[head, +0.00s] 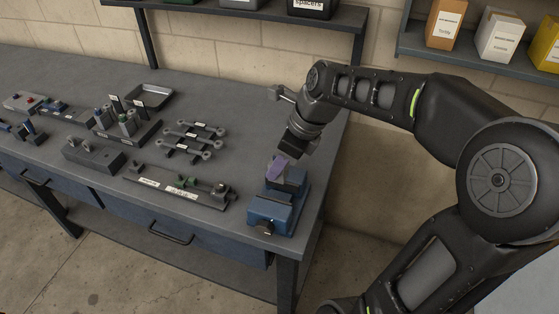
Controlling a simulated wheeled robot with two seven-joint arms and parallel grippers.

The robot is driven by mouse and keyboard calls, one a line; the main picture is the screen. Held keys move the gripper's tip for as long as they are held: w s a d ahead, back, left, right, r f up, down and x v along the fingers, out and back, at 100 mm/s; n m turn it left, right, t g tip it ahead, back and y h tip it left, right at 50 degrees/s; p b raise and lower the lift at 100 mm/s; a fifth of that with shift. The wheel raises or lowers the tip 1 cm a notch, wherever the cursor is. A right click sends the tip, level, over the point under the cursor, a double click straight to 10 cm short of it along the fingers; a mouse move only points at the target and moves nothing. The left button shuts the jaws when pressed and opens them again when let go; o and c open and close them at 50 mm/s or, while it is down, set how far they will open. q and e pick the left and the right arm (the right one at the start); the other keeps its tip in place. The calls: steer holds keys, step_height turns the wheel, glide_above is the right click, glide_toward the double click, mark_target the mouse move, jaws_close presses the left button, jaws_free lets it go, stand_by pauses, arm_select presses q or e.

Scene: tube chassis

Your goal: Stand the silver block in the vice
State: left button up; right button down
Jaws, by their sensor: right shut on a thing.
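The blue vice (270,211) stands at the right front corner of the workbench. My right gripper (287,155) reaches down over the vice from the right and is shut on a small block (276,168). The block looks purple rather than silver and is tilted, with its lower end at or just above the vice jaws. I cannot tell whether it touches them. The gripper covers the block's upper end. I see no clearly silver block elsewhere. My left gripper is not in view.
Left of the vice, a long labelled fixture (178,189) lies near the bench's front edge. Several labelled rods (190,141) lie behind it. A grey slotted base (93,156) and a shallow tray (150,96) are further left. Shelves with boxes (497,36) hang behind.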

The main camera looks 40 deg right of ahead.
mark_target(279, 180)
steer(key=shift+f+b, duration=1.65)
steer(key=shift+f, duration=0.05)
steer(key=shift+r+p, duration=0.25)
steer(key=shift+p, duration=0.05)
steer(key=shift+p, duration=0.55)
steer(key=shift+f, duration=0.3)
steer(key=shift+f+b, duration=0.95)
steer(key=shift+f, duration=0.3)
steer(key=shift+r, duration=0.2)
